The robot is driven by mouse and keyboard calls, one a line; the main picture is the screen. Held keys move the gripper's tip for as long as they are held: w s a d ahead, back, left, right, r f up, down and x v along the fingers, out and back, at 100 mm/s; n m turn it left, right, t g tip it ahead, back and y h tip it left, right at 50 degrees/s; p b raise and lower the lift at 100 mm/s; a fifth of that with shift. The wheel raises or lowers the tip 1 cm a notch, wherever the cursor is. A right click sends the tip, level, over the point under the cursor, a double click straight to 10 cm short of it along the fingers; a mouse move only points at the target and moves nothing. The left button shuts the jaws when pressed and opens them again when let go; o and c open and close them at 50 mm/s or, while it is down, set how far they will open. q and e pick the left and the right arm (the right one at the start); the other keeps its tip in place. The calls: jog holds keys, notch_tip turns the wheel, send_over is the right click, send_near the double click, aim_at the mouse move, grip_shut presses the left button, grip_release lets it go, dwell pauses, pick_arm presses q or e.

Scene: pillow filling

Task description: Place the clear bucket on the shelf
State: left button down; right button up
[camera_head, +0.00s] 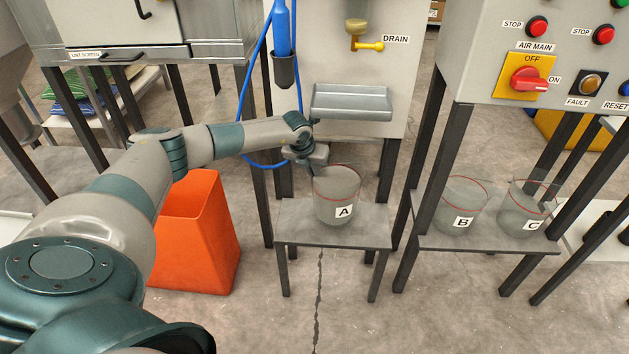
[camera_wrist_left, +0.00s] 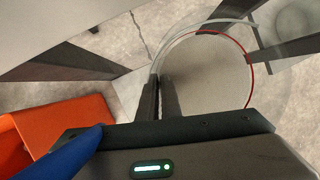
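A clear bucket labelled A (camera_head: 336,196), with a red line around it, stands upright on the small grey stand (camera_head: 300,228) below the drain, or just above it. My left gripper (camera_head: 316,168) is at the bucket's upper left rim. In the left wrist view its two dark fingers (camera_wrist_left: 159,97) are close together with the wall of the bucket (camera_wrist_left: 207,75) running between them. Two similar clear buckets, B (camera_head: 460,208) and C (camera_head: 522,212), stand on another low grey shelf (camera_head: 480,245) to the right. My right gripper is not in view.
An orange bin (camera_head: 208,235) stands left of the stand and also shows in the left wrist view (camera_wrist_left: 65,135). A metal tray (camera_head: 350,102) and yellow drain valve (camera_head: 368,46) are above bucket A. Dark posts (camera_head: 445,170) separate the stand from the right shelf. Floor in front is clear.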

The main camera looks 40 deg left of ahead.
pick_arm(q)
jog(key=shift+f, duration=1.7)
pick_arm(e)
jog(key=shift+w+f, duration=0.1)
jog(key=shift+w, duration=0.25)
